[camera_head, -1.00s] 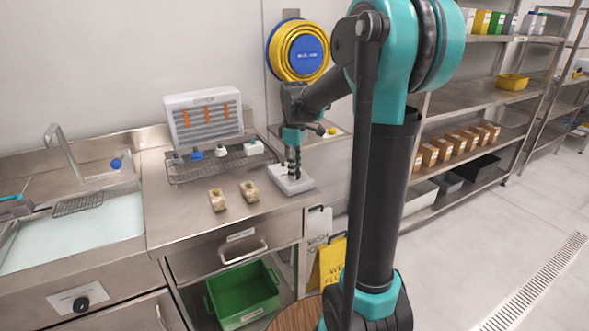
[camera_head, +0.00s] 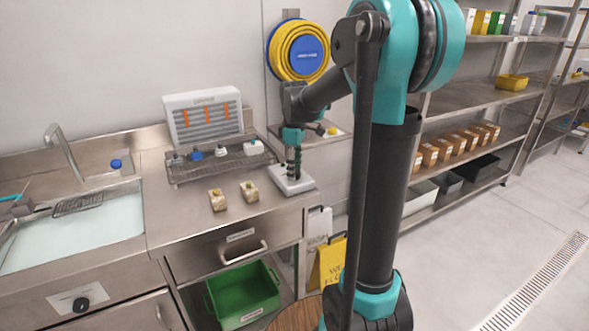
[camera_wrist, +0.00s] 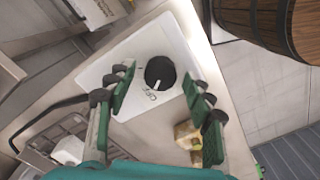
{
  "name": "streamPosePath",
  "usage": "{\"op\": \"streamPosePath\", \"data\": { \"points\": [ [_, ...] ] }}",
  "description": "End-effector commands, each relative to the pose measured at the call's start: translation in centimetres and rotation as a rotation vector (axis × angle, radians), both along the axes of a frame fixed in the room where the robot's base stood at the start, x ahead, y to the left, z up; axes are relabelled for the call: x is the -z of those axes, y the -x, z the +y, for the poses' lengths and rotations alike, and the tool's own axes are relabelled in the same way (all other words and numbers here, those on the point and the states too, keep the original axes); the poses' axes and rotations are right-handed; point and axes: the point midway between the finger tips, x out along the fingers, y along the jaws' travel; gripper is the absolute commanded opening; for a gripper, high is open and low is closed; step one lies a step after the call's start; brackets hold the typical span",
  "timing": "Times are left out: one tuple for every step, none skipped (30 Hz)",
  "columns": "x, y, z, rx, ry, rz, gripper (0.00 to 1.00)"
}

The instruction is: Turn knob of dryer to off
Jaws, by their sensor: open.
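A white control box (camera_head: 303,184) lies on the steel counter, below my gripper (camera_head: 293,168). In the wrist view its white top (camera_wrist: 105,73) carries a round black knob (camera_wrist: 160,70) with a white pointer mark at its lower edge. Lettering that seems to read OFF is printed just below the knob, close to the mark. My gripper (camera_wrist: 160,83) is open, with one green finger on each side of the knob, apart from it. Whether the fingertips are level with the knob is hard to tell. A white unit with orange streamers (camera_head: 203,115), apparently the dryer, stands behind the wire rack.
The wire rack (camera_head: 180,180) holds several small items left of the box. Two small brownish blocks (camera_head: 217,199) (camera_head: 249,191) lie in front. A sink (camera_head: 70,238) is at left; a wooden barrel (camera_wrist: 265,25) shows in the wrist view.

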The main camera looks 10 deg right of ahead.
Motion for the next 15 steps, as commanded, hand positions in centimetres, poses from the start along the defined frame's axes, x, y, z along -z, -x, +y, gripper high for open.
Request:
{"op": "streamPosePath", "data": {
  "points": [
    [-0.2,0.0,0.0,0.0,0.0,0.0,0.52],
    [-0.4,0.0,0.0,0.0,0.0,0.0,0.52],
    [-0.7,0.0,0.0,0.0,0.0,0.0,0.52],
    [-1.0,0.0,0.0,0.0,0.0,0.0,0.52],
    [-1.5,0.0,0.0,0.0,0.0,0.0,0.52],
    [-2.1,0.0,0.0,0.0,0.0,0.0,0.52],
    [-2.6,0.0,0.0,0.0,0.0,0.0,0.52],
    [-3.2,0.0,0.0,0.0,0.0,0.0,0.52],
    [-4.0,0.0,0.0,0.0,0.0,0.0,0.52],
    [-4.7,0.0,0.0,0.0,0.0,0.0,0.52],
    [-5.3,0.0,0.0,0.0,0.0,0.0,0.52],
    [-6.2,0.0,0.0,0.0,0.0,0.0,0.52],
    [-6.8,0.0,0.0,0.0,0.0,0.0,0.52],
    [-7.4,0.0,0.0,0.0,0.0,0.0,0.52],
    [-8.1,0.0,0.0,0.0,0.0,0.0,0.52]
  ]
}}
